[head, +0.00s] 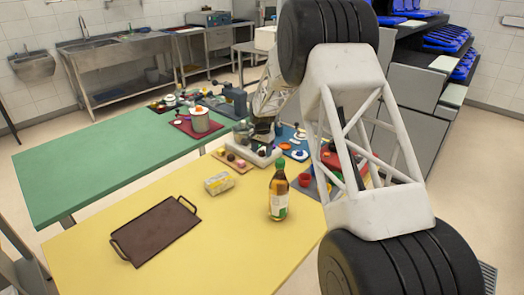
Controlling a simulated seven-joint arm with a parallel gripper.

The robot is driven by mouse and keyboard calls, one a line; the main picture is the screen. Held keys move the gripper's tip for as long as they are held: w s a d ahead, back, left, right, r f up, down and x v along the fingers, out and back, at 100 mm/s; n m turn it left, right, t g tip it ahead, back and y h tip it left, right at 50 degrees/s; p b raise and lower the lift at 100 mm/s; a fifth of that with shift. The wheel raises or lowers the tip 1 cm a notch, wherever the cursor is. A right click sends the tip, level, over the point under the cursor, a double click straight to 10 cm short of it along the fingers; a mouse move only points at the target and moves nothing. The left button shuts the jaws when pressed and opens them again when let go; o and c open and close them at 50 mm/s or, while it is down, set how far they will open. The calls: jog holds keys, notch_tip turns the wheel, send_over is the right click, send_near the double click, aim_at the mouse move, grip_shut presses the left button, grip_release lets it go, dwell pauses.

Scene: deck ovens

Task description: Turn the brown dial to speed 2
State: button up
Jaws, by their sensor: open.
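A pale panel (264,159) with a few small knobs lies across the far edge of the yellow table, where it meets the green table. The knobs are too small for me to tell which is the brown dial or to read a speed mark. My gripper (263,138) is small and dark in the head view. It points down just above or behind the panel's right part. It is open, but the fingertips are hard to make out, and I cannot tell whether they touch a knob. My arm hides the right side of the table.
On the yellow table (180,265) are a brown tray (155,230) with handles, a yellow-and-white packet (218,183) and an upright bottle (278,195). A pot (200,119) stands on the green table (95,165), whose left part is clear. Small items crowd around my gripper.

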aim_at(262, 151)
jog(key=shift+r, duration=3.9)
jog(key=shift+s+d+r, duration=0.15)
jog(key=shift+s+r, duration=0.2)
jog(key=shift+r, duration=0.1)
jog(key=s+d+r+n, duration=0.1)
jog(key=s+d+r, duration=0.2)
jog(key=s+r, duration=0.45)
jog(key=s+d+r+n+t, duration=0.15)
jog(key=s+r, duration=0.35)
jog(key=s, duration=0.6)
jog(key=s+d+r+n, duration=0.1)
jog(key=s+d+r, duration=0.4)
jog(key=s, duration=0.5)
jog(key=s+d+f+n+t, duration=0.1)
jog(key=s+d+n, duration=0.2)
jog(key=s, duration=3.1)
